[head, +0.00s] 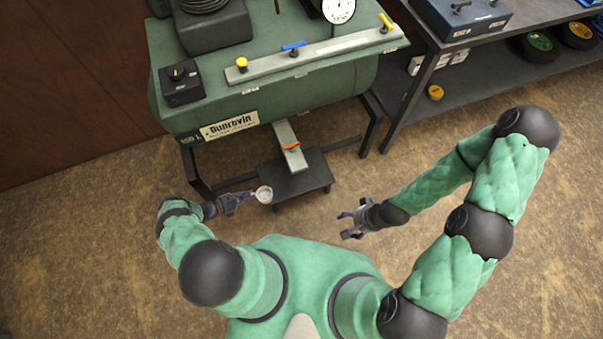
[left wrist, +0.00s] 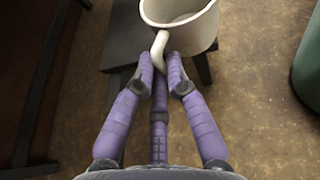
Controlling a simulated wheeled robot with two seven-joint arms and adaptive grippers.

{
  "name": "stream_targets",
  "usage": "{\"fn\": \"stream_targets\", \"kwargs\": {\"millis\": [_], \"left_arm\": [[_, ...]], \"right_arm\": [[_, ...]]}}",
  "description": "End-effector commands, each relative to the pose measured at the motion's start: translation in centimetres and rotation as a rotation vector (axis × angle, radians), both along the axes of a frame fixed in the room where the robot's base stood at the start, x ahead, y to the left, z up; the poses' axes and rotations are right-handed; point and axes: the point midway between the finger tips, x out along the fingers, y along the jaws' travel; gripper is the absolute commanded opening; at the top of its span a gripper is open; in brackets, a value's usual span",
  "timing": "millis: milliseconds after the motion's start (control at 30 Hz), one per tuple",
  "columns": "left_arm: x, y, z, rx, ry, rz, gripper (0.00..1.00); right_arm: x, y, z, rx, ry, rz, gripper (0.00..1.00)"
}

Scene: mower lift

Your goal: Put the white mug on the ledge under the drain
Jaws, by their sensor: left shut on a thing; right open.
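The white mug (head: 264,195) is at the near left corner of the dark ledge in the head view. My left gripper (head: 251,195) is shut on its handle. In the left wrist view the purple fingers (left wrist: 160,72) pinch the handle of the mug (left wrist: 186,28), which is upright with its open top showing. The ledge (head: 300,181) is a low dark platform under the drain (head: 290,148), a grey outlet with an orange lever. I cannot tell whether the mug touches the ledge. My right gripper (head: 350,224) is open and empty, right of the ledge.
The green tank (head: 290,85) stands above the ledge on dark legs. Its front rail carries yellow and blue valves. A grey bench (head: 440,98) with a lower shelf stands at the right. The brown floor (head: 90,250) is clear on the left.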

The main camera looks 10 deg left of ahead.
Motion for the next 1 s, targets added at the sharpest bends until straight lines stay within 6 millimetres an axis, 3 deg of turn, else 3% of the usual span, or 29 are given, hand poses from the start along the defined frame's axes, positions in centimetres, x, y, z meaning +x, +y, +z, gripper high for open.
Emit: {"fn": "stream_targets", "kwargs": {"millis": [633,1000], "left_arm": [[9.6,-9.8,0.0,0.000,-0.001,-0.006,0.00],[11.8,-12.0,-0.1,-0.001,0.001,-0.002,0.00]], "right_arm": [[-0.1,0.0,-0.1,0.000,0.001,0.000,0.70],[0.0,0.0,-0.3,0.000,0.001,0.000,0.70]]}}
